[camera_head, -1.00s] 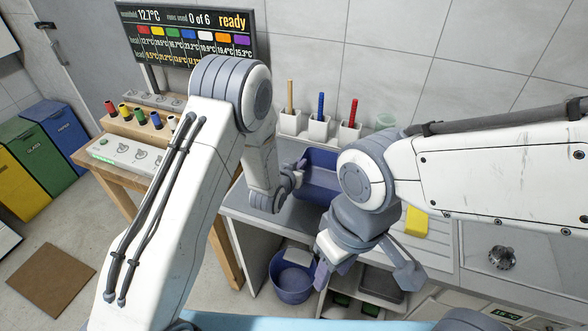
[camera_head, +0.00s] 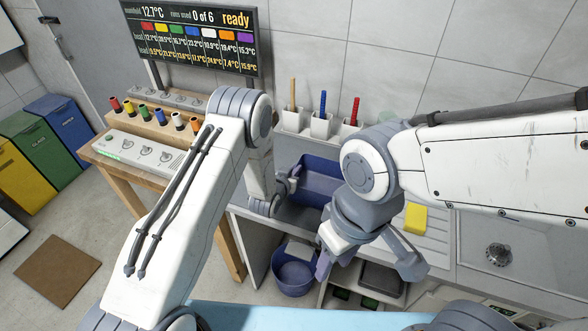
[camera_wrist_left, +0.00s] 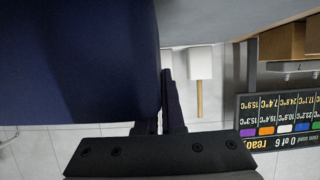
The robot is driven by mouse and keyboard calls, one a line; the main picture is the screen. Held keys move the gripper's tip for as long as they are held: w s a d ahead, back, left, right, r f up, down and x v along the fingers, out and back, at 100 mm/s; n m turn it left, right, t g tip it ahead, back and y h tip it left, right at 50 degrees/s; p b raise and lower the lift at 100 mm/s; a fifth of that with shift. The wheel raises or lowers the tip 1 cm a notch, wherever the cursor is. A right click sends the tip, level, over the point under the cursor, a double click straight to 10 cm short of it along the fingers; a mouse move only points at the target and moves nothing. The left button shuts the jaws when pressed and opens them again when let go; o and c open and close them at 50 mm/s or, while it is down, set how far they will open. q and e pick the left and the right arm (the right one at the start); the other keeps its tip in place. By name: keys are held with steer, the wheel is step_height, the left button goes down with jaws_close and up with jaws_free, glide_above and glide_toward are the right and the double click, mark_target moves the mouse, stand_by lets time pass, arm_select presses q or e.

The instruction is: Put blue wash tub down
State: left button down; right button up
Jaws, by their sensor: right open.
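The blue wash tub (camera_head: 322,184), rectangular and dark blue, is at the back of the counter in the head view, below the row of white cups. It fills the upper left of the left wrist view (camera_wrist_left: 75,65). My left gripper (camera_head: 291,182) is at the tub's left edge. Its fingers (camera_wrist_left: 172,105) look shut on the tub's wall, though the contact is partly hidden. I cannot tell whether the tub's base touches the counter. My right gripper (camera_head: 366,264) is open and empty in front of the counter; its arm hides the tub's right side.
A yellow sponge (camera_head: 416,218) lies on the drainer right of the tub. White cups (camera_head: 321,126) with coloured handles line the wall. A round blue bucket (camera_head: 293,278) stands under the counter. A wooden bench (camera_head: 150,170) with coloured connectors is at left.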

arm_select(q)
steer(key=c, duration=1)
jaws_free()
steer(key=shift+f, duration=0.1)
steer(key=shift+c, duration=0.2)
